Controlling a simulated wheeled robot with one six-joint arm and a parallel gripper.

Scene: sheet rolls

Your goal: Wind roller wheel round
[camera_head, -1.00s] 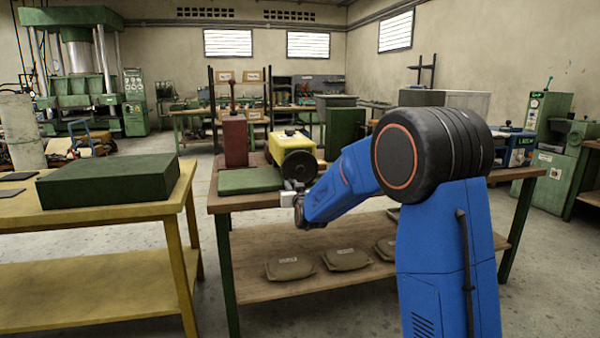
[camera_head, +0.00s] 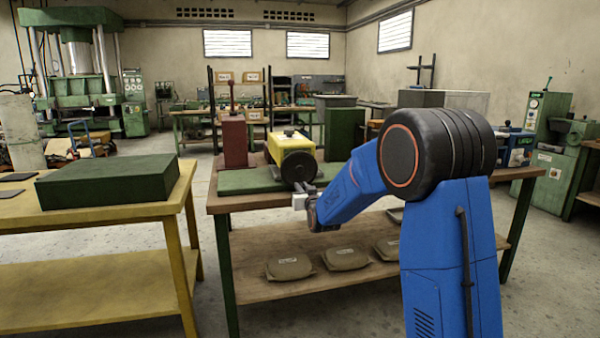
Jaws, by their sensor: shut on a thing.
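The yellow roller machine (camera_head: 293,144) stands on the brown-topped workbench. Its dark round roller wheel (camera_head: 299,167) faces me on the front side. My gripper (camera_head: 300,195) is at the lower edge of the wheel, shut on its handle; the fingers are small and the grip itself is hard to make out. A flat green sheet (camera_head: 246,180) lies along the bench at the machine, showing on its left and also on its right. My blue arm reaches in from the right and hides part of the bench.
A dark red block (camera_head: 234,142) stands behind the sheet at left, and a tall green box (camera_head: 344,133) behind the machine at right. Tan bags (camera_head: 346,259) lie on the lower shelf. A yellow table (camera_head: 95,215) with a dark green block (camera_head: 110,182) stands at left.

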